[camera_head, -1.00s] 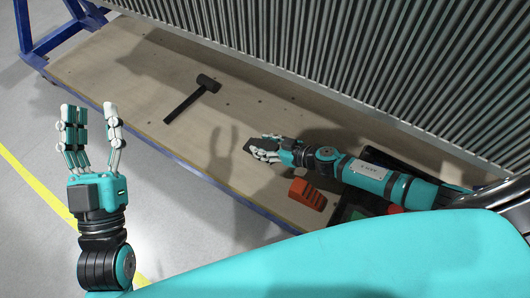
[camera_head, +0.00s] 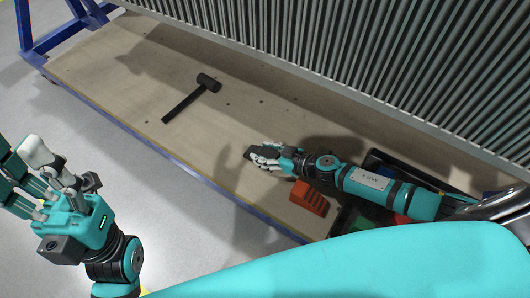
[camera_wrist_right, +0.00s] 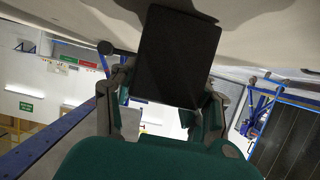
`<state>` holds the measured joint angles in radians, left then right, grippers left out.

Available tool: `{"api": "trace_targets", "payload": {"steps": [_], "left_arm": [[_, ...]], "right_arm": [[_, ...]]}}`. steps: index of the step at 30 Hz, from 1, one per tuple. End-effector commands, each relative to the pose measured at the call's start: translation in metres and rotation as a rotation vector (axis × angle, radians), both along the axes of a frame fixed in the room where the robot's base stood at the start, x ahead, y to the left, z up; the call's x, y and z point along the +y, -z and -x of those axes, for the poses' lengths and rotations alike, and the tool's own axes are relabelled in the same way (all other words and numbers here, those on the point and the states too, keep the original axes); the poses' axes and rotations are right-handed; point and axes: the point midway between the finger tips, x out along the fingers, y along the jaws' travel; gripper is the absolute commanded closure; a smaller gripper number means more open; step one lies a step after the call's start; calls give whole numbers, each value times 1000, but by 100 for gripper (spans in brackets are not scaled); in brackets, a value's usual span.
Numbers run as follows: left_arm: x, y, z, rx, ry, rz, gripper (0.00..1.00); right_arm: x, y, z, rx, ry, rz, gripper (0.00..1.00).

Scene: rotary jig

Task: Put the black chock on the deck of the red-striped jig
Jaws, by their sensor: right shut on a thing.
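My right gripper (camera_head: 262,158) is shut on the black chock (camera_head: 249,153), low over the pale wooden deck (camera_head: 150,85). The chock shows as a dark flat-faced block between the fingers in the right wrist view (camera_wrist_right: 178,57). A shadow on the deck meets its edge there; I cannot tell whether it touches the deck. My fingers partly cover the chock in the head view. The deck belongs to a jig with a blue frame (camera_head: 36,59); I cannot make out red stripes on it. My left gripper (camera_head: 28,168) is open and empty, off the deck's front side at the left.
A black mallet (camera_head: 190,100) lies on the deck to the left. An orange-red block (camera_head: 309,198) sits right of my right gripper, beside dark trays (camera_head: 380,160). A grey ribbed panel (camera_head: 330,50) rises along the back. The deck between mallet and right gripper is clear.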

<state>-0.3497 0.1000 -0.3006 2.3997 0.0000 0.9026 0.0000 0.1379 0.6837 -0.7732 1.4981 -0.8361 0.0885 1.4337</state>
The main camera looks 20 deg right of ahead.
Motion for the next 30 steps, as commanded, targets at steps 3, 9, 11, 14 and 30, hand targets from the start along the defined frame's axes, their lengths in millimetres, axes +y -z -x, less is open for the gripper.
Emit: {"api": "trace_targets", "payload": {"steps": [3, 9, 11, 14, 30], "left_arm": [[0, 1, 0, 1, 0, 0, 60], [0, 2, 0, 2, 0, -1, 60], [0, 2, 0, 2, 0, -1, 60], [0, 2, 0, 2, 0, -1, 60], [-6, -6, -26, 142, -10, -46, 60]], "right_arm": [[0, 0, 0, -1, 0, -1, 96], [0, 3, 0, 1, 0, -1, 40], [0, 3, 0, 0, 0, 0, 32], [0, 3, 0, 0, 0, 0, 30], [-28, -20, 37, 5, 2, 1, 30]]}}
